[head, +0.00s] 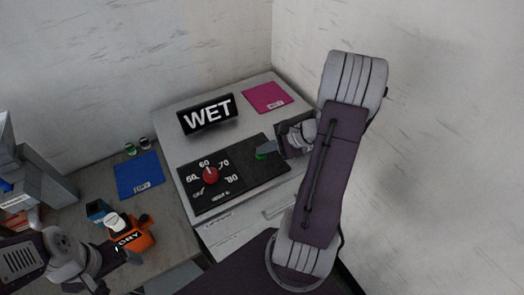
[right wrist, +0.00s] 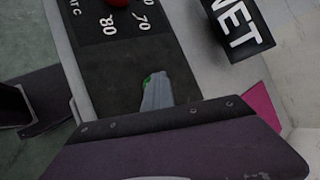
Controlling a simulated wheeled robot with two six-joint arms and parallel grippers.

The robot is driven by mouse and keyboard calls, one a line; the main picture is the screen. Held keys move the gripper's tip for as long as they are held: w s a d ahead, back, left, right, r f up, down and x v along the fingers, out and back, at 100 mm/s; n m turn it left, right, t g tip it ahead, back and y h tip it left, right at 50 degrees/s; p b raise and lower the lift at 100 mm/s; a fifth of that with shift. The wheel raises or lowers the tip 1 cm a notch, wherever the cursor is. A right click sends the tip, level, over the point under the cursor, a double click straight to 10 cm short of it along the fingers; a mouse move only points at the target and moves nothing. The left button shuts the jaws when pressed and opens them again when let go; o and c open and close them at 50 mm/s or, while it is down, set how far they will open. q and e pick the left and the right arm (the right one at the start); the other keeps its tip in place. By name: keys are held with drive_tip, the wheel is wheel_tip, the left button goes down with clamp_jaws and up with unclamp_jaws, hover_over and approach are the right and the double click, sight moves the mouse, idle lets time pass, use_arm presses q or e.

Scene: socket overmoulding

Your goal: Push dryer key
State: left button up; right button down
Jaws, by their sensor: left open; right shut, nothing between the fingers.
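The dryer's black control panel (head: 238,176) has a red knob (head: 211,175) on a dial marked 50 to 80. A small green key (head: 261,156) shows on the panel's right part, mostly hidden by my right gripper (head: 266,147). In the right wrist view, a green edge (right wrist: 147,80) shows beside the grey fingers (right wrist: 157,93), which are shut and empty. I cannot tell whether they touch the key. My left gripper (head: 125,257) is open at the lower left, close to an orange item labelled DRY (head: 133,236).
A black WET sign (head: 207,114) stands on the dryer top behind the panel. A pink mat (head: 267,97) lies at the back right, and a blue mat (head: 138,175) lies on the lower table at left. Two small round items (head: 137,146) sit behind it. White walls close off the back and right.

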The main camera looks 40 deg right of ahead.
drive_tip(key=shift+s+f, duration=0.15)
drive_tip(key=shift+f, duration=0.05)
drive_tip(key=shift+r, duration=0.1)
drive_tip(key=r+p, duration=0.1)
drive_tip(key=r, duration=0.1)
drive_tip(key=r+p, duration=0.4)
drive_tip(key=shift+w+d, duration=0.2)
drive_tip(key=shift+w, duration=0.05)
drive_tip(key=shift+r, duration=0.1)
drive_tip(key=shift+a, duration=0.1)
drive_tip(key=shift+w, duration=0.1)
